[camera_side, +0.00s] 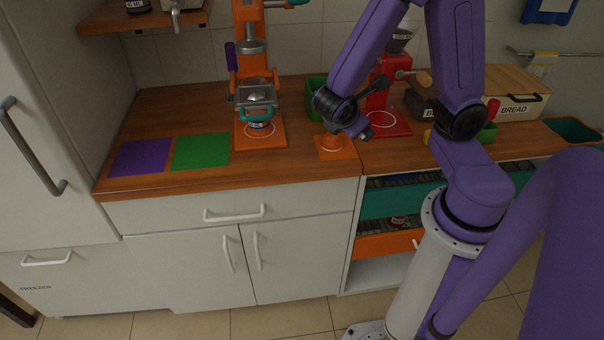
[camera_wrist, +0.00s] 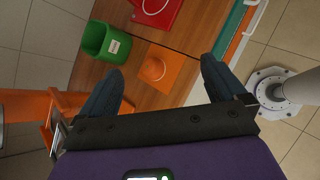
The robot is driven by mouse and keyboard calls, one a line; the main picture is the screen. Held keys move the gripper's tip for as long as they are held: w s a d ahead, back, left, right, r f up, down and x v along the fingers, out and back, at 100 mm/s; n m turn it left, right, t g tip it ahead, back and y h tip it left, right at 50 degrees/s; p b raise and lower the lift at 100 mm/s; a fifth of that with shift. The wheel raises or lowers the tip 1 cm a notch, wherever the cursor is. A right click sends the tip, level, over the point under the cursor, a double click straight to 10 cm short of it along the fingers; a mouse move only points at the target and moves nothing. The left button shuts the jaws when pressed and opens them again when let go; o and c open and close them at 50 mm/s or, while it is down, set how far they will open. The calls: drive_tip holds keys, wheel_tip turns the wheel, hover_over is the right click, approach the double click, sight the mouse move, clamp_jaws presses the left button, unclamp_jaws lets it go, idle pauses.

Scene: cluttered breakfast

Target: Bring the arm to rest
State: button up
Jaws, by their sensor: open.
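My purple arm stands at the right in the side view, folded over the wooden counter (camera_side: 290,170). My gripper (camera_side: 366,132) hangs above the counter near the small orange pad (camera_side: 336,153). In the wrist view my gripper (camera_wrist: 163,68) has its two dark fingers wide apart with nothing between them. The orange pad (camera_wrist: 176,82) with a round shape on it lies below, between the fingers in that view. The fingertips are hard to make out in the side view.
An orange press machine (camera_side: 252,60) with a cup under it stands left of my gripper. A red grinder (camera_side: 380,95) and a green bin (camera_wrist: 107,42) are close by. A bread box (camera_side: 515,105) stands right. Purple (camera_side: 140,157) and green (camera_side: 200,151) mats lie clear at left. Drawers below are partly open.

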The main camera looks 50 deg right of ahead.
drive_tip(key=s+a+r+m+g+y, duration=0.1)
drive_tip(key=s+a+r+g+y, duration=0.1)
drive_tip(key=s+a+y, duration=0.8)
drive_tip(key=s+a+r, duration=0.1)
drive_tip(key=s+a, duration=0.1)
drive_tip(key=s, duration=0.1)
drive_tip(key=shift+m+y, duration=0.3)
drive_tip(key=shift+m, duration=0.1)
